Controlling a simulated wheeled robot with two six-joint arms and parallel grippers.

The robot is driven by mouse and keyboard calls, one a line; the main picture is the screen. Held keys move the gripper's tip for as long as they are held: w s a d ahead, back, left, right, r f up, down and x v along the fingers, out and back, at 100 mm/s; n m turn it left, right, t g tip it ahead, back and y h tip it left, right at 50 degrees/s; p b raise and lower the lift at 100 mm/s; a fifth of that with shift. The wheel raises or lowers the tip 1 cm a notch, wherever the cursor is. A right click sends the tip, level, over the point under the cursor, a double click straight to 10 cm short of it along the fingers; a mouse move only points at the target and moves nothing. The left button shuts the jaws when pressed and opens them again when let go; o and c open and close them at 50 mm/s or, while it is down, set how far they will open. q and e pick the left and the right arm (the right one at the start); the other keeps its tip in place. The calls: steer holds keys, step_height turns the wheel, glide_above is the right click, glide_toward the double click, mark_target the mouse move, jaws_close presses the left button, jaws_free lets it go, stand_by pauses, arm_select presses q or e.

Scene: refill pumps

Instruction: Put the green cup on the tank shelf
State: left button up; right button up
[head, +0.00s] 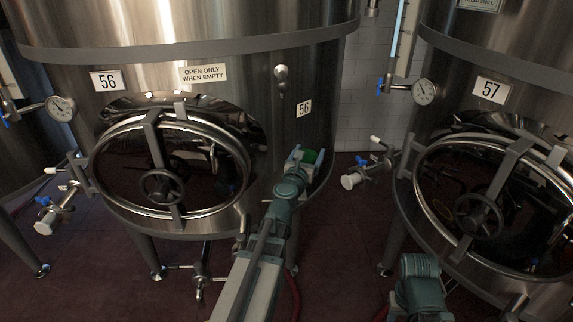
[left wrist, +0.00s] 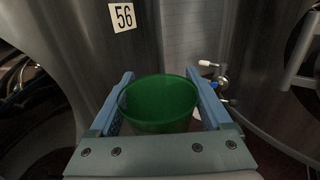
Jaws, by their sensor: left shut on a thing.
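The green cup (head: 312,156) is at the end of my left arm in the head view, partly hidden by the gripper. My left gripper (head: 302,155) is shut on it, in front of the right side of tank 56. In the left wrist view the cup (left wrist: 158,105) sits between the two blue fingers of the gripper (left wrist: 165,108), its open rim showing. The cup is held in the air. I cannot make out a tank shelf in either view. My right gripper is not in view; only part of my right arm shows at the lower right.
Steel tank 56 (head: 200,65) stands close ahead, with a round hatch (head: 163,186). Tank 57 (head: 510,75) stands at the right. A valve (head: 365,173) sticks out in the gap between them. The dark red floor (head: 335,250) is open below that gap.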

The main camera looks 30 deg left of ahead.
arm_select(q)
steer(key=w+a+f+b, duration=0.1)
steer(key=a+f+b, duration=0.2)
steer(key=a, duration=0.5)
steer(key=shift+f, duration=0.15)
step_height(320, 180, down, 4)
steer(key=b, duration=0.4)
steer(key=shift+w+a, duration=0.1)
steer(key=shift+a, duration=0.15)
